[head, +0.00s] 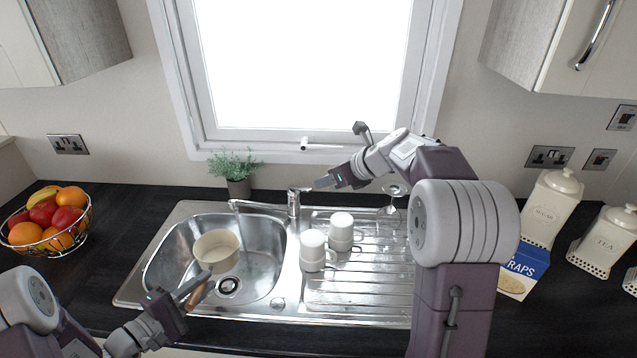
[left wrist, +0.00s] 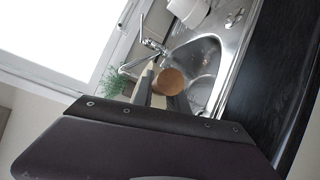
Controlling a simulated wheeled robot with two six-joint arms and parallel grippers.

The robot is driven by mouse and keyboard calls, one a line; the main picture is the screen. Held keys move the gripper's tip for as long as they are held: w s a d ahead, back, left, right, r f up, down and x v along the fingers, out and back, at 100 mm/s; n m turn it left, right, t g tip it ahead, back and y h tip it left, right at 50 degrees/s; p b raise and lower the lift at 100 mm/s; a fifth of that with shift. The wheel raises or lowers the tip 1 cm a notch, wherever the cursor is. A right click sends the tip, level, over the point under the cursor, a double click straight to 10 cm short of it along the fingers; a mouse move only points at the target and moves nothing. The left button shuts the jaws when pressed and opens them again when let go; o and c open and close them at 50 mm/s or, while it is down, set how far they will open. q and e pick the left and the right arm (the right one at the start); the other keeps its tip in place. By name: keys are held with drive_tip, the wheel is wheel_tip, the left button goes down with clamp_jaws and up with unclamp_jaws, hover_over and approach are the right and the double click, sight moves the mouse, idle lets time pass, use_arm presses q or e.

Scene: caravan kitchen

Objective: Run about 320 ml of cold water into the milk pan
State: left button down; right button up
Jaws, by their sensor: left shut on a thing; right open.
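The cream milk pan (head: 217,252) is held upright in the left part of the sink bowl, its mouth below the tap spout's end. My left gripper (head: 195,288) is shut on its wooden handle (head: 197,297); a round brown wooden shape, probably the handle's end, shows in the left wrist view (left wrist: 168,82). The chrome tap (head: 293,204) stands behind the sink, its spout pointing left; it also shows in the left wrist view (left wrist: 152,45). I cannot tell whether water runs or lies in the pan. My open right gripper (head: 318,184) is just right of the tap's top lever.
A potted plant (head: 237,175) stands behind the sink (head: 165,262). A fruit basket (head: 48,230) is at the left; canisters (head: 548,210) and a blue box (head: 522,270) are at the right.

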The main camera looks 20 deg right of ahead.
use_arm(q)
drive_tip(key=w+d, duration=0.1)
drive_tip(key=w, duration=0.1)
drive_tip(key=w+d, duration=0.2)
drive_tip(key=w, duration=0.1)
drive_tip(key=w+d, duration=0.2)
drive_tip(key=w, duration=0.1)
drive_tip(key=shift+d, duration=0.1)
idle(3.9)
